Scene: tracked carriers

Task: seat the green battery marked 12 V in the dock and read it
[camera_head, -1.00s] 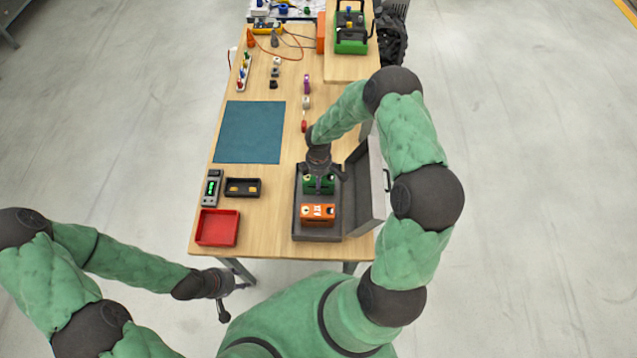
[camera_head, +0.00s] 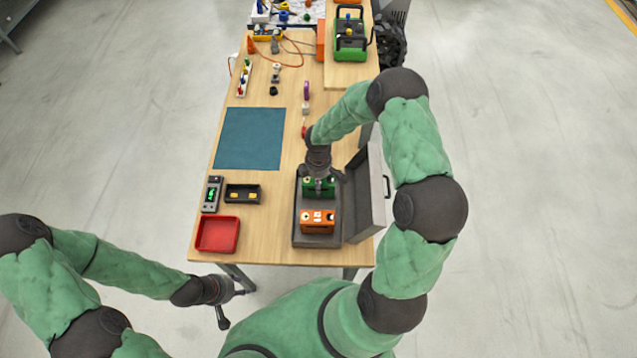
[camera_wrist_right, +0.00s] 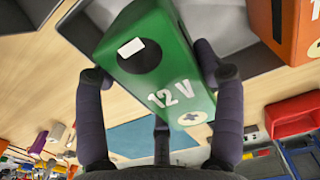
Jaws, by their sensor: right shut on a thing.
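The green battery (camera_head: 319,187) sits in the back part of the grey open case. In the right wrist view the green battery (camera_wrist_right: 165,75) shows "12 V", a white label patch and a plus mark. My right gripper (camera_head: 322,178) is shut on it, one finger on each side. Whether its underside touches the case floor is hidden. A black tray with two yellow contacts (camera_head: 242,194), which looks like the dock, lies left of the case, empty. A meter with a green display (camera_head: 211,194) stands beside it. My left gripper (camera_head: 230,305) is open and empty, off the table's front edge.
An orange battery (camera_head: 317,221) lies in the front of the case (camera_head: 310,241), whose lid (camera_head: 366,195) stands open on the right. A red tray (camera_head: 217,235) is at the front left. A blue mat (camera_head: 249,138) lies behind the dock. Bare wood separates dock and case.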

